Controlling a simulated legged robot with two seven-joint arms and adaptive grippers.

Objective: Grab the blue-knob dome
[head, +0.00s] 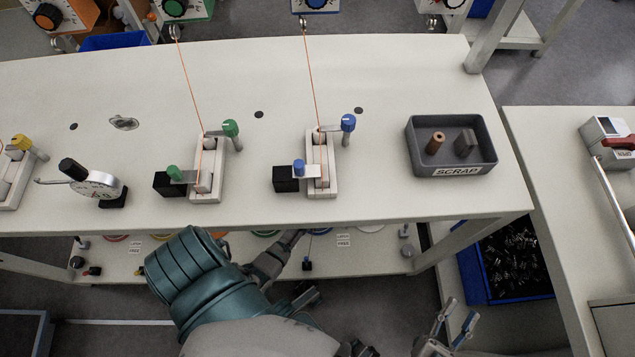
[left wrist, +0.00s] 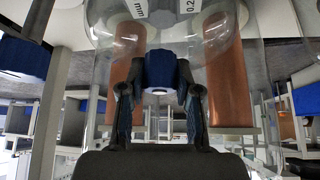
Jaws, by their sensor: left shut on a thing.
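In the left wrist view a clear dome (left wrist: 165,32) fills the upper middle, with a blue knob (left wrist: 160,68) facing me. Two copper-coloured spools (left wrist: 230,70) show through the clear wall. My left gripper (left wrist: 160,85) has its fingers on both sides of the blue knob and is shut on it. In the head view my left arm reaches under the table's front edge, with the left gripper (head: 288,243) partly hidden there. The dome is not visible in that view. My right gripper (head: 461,309) is open and empty at the lower right.
The white table (head: 420,210) overhangs a lower shelf (head: 125,262). On the table stand fixtures with green (head: 230,128) and blue (head: 348,123) knobs, a dial gauge (head: 98,184) and a grey scrap tray (head: 412,135). A blue bin (head: 478,275) sits at lower right.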

